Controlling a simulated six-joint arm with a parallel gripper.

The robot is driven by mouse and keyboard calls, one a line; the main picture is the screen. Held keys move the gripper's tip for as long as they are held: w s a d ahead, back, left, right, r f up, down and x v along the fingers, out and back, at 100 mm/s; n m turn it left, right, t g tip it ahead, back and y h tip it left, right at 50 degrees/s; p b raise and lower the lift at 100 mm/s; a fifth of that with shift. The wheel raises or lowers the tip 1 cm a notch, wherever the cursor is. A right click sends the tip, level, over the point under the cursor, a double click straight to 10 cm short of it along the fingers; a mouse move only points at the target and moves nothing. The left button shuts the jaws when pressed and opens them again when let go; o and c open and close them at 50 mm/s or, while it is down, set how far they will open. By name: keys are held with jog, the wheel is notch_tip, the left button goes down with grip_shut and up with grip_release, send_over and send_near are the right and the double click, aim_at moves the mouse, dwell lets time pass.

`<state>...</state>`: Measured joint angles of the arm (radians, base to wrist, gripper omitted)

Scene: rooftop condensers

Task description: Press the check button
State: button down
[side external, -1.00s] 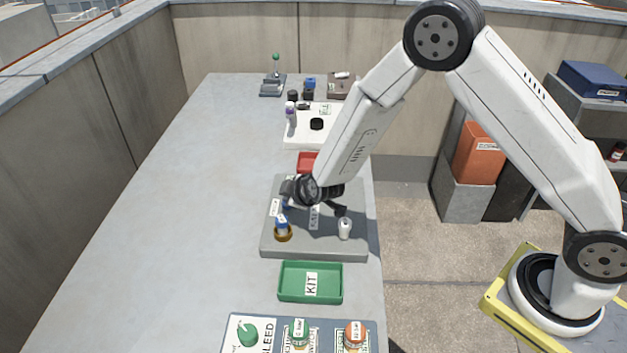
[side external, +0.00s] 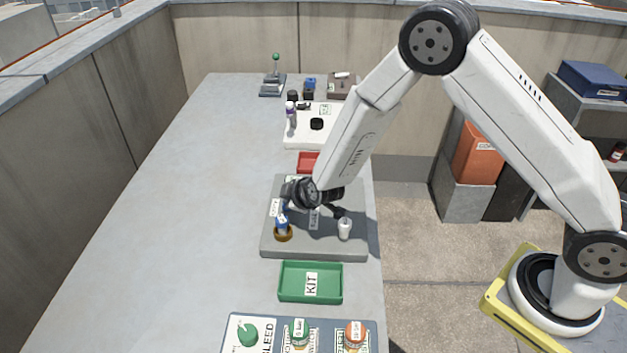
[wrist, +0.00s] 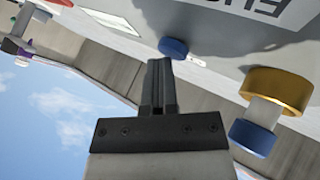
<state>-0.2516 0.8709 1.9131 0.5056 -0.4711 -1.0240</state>
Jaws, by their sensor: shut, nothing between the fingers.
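My gripper (side external: 285,203) is low over the grey panel (side external: 300,249), at its left side. It looks shut and empty in the wrist view (wrist: 160,68). There, a round blue button (wrist: 173,47) stands out from the panel face just past the fingertips; a gap seems to remain. Its label cannot be read, so I cannot tell if it is the check button. A brass collar with a white stem and blue cap (wrist: 273,105) is to its right; the brass collar also shows in the side view (side external: 283,235), just below my gripper.
A white cylinder (side external: 344,229) stands at the panel's right. A green KIT tray (side external: 290,294) is in front, and a board with green and orange knobs (side external: 355,333) is nearer. A red tray (side external: 306,162) and white board (side external: 300,142) lie behind. The bench's left is clear.

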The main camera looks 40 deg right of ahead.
dwell(0.4)
jog(key=shift+r, duration=0.95)
jog(key=shift+r, duration=0.2)
jog(key=shift+r, duration=2.35)
jog(key=shift+s, duration=0.1)
jog(key=s+d+r+m+g, duration=0.1)
jog(key=s+d+m+g, duration=0.1)
jog(key=s, duration=0.6)
jog(key=s+d+r+m+g, duration=0.2)
jog(key=s+d+m, duration=0.1)
jog(key=s, duration=0.5)
jog(key=s+d+r+m+g, duration=0.2)
jog(key=s+d+m, duration=0.1)
jog(key=s, duration=0.5)
jog(key=shift+d+r+g, duration=0.25)
jog(key=shift+d+g, duration=0.05)
jog(key=shift+d, duration=0.4)
